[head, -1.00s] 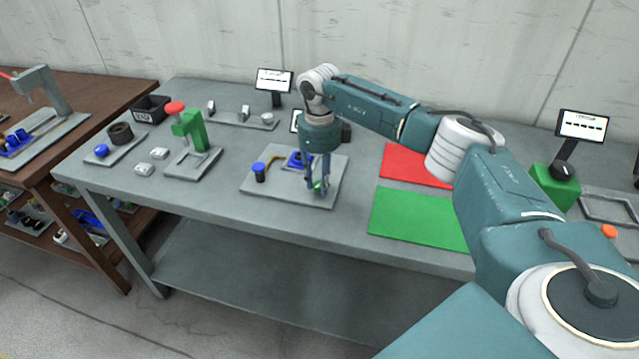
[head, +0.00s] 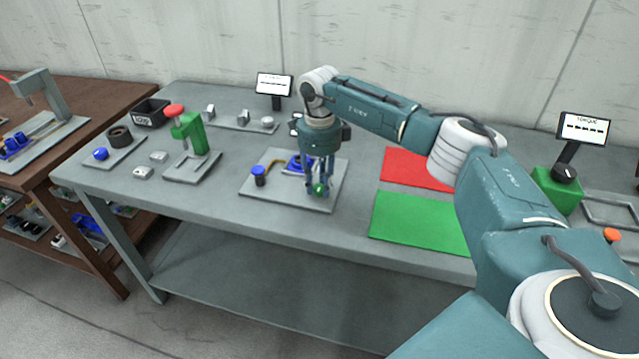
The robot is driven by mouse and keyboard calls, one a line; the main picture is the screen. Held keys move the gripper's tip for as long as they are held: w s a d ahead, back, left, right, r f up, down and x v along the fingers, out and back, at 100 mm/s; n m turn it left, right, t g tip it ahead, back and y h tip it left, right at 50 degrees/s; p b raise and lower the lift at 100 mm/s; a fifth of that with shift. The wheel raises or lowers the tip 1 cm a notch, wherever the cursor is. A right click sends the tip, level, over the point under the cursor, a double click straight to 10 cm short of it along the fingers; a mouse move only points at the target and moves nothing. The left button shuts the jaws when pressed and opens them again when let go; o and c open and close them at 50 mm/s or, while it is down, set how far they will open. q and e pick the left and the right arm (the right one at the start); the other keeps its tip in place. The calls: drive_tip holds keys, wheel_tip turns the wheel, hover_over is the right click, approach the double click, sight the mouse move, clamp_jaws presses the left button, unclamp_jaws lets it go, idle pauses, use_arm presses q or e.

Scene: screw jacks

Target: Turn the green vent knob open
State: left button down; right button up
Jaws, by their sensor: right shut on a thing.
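The green vent knob (head: 319,190) is at the right part of a grey base plate (head: 290,203) on the table. My right gripper (head: 318,191) points down over the plate, with its fingers shut on the green knob. The fingers hide part of the knob, so its turn angle cannot be read. A blue knob (head: 259,173), a yellow-orange lever (head: 275,166) and a blue part (head: 296,165) are on the same plate, to the left of my gripper. My left gripper does not show.
A green mat (head: 418,224) and a red mat (head: 412,168) lie right of the plate. A green press (head: 192,135) with a red knob stands to the left. A small screen (head: 274,84) stands behind. Bare table lies in front of the plate.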

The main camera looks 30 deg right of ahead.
sight(319, 187)
drive_tip(key=o, duration=1.2)
drive_tip(key=shift+r, duration=0.1)
drive_tip(key=shift+c, duration=0.2)
wheel_tip(319, 187, up, 12)
